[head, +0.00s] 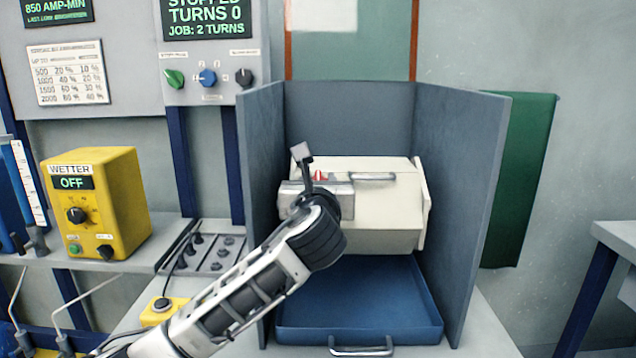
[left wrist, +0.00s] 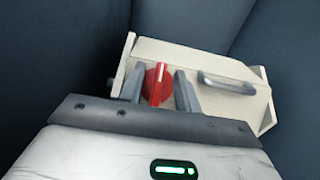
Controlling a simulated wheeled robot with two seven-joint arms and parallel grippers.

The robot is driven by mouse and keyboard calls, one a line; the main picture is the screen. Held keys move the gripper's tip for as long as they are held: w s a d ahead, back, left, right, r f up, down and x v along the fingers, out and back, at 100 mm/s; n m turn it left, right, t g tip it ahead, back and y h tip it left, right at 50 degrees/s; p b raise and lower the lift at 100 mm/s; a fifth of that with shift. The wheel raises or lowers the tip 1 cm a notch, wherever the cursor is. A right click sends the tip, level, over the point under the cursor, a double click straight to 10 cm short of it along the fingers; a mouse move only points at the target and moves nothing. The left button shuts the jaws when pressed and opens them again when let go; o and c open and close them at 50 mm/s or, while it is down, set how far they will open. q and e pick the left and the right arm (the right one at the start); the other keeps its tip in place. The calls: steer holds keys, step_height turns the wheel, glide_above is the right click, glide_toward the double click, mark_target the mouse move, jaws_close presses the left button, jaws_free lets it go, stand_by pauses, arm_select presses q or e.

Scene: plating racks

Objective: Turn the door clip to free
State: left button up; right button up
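The door clip (left wrist: 157,86) is a red round knob with a raised ridge, set on the cream door of a box-shaped barrel (head: 385,222). In the left wrist view the ridge points roughly up and down the picture. My left gripper (left wrist: 158,88) is open, with one dark finger on each side of the ridge and a visible gap on both sides. In the head view my left gripper (head: 319,184) is in front of the barrel's upper left and hides most of the clip; only a bit of red shows. My right gripper is in neither view.
A metal door handle (head: 373,177) is just right of the clip. Grey-blue walls (head: 455,150) enclose the barrel on the back and sides. A blue tray (head: 360,334) lies below. A control panel (head: 208,60) reads TURNS 0. A yellow wetter box (head: 120,200) reads OFF.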

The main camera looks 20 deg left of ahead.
arm_select(q)
jaws_close()
